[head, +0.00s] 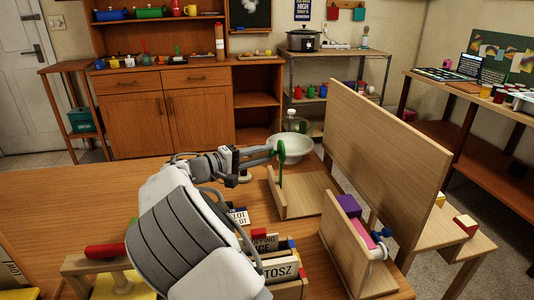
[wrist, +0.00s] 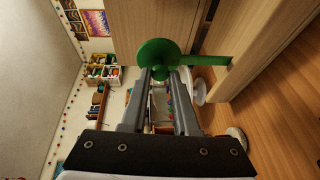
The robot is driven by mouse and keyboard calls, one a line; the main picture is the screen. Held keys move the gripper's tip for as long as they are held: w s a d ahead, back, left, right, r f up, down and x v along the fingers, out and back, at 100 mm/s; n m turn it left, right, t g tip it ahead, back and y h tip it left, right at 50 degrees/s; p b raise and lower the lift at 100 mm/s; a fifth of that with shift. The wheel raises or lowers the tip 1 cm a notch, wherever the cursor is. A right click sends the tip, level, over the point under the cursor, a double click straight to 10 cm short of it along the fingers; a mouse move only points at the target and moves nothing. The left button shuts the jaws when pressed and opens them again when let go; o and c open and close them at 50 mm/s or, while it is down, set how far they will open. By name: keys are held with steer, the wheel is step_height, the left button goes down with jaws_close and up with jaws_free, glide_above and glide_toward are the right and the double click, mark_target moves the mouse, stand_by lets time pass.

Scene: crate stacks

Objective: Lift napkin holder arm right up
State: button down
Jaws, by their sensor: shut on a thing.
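The napkin holder arm is a green bar ending in a round disc (wrist: 153,50); it also shows upright in the head view (head: 280,165). Its bar reaches to a light wooden piece at the right of the wrist view. In the head view it stands over the wooden base (head: 310,188) of the holder, at its left side. My gripper (head: 268,150) comes from the left and is shut on the green arm near the disc. In the wrist view the fingertips (wrist: 160,73) meet at the disc's lower edge. The exact contact is partly hidden.
A tall wooden panel (head: 385,140) stands right of the base. A white bowl (head: 293,146) sits just behind my gripper. A wooden box (head: 350,240) with a purple block (head: 348,206) stands in front right. A crate of lettered blocks (head: 280,268) is in front.

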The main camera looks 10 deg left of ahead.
steer(key=shift+s+f, duration=0.1)
steer(key=shift+f, duration=0.3)
steer(key=c, duration=0.7)
jaws_free()
steer(key=shift+o, duration=0.2)
steer(key=shift+r, duration=0.1)
steer(key=shift+a, duration=0.1)
steer(key=p+v, duration=0.4)
steer(key=v, duration=1.3)
steer(key=shift+s, duration=0.1)
